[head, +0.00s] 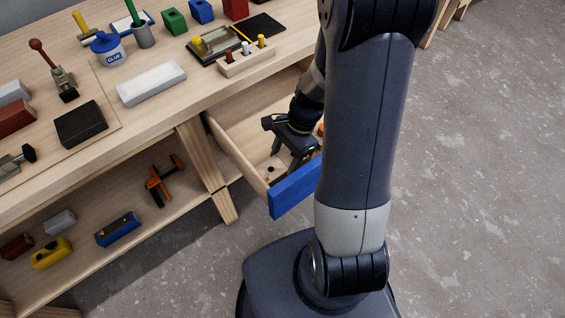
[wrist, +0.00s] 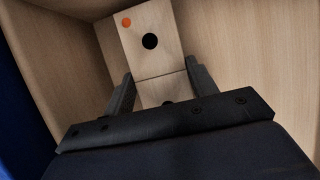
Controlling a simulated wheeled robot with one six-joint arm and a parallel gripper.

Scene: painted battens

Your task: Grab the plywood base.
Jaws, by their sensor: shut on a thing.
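The plywood base (wrist: 168,25) is a pale wooden piece with black round spots and an orange dot near one corner. It lies in the open drawer (head: 234,147); a thin line crosses its face in the wrist view. My gripper (wrist: 159,68) reaches down into the drawer with one black finger on each side of the base and is shut on it. In the head view my gripper (head: 283,158) hides most of the base, and my arm covers the drawer's right part.
The drawer has a blue front (head: 293,190) and wooden walls close around my gripper. The bench top above holds a glue pot (head: 108,48), a white block (head: 151,83) and a small rack of pegs (head: 246,60). An orange clamp (head: 163,181) lies on the lower shelf.

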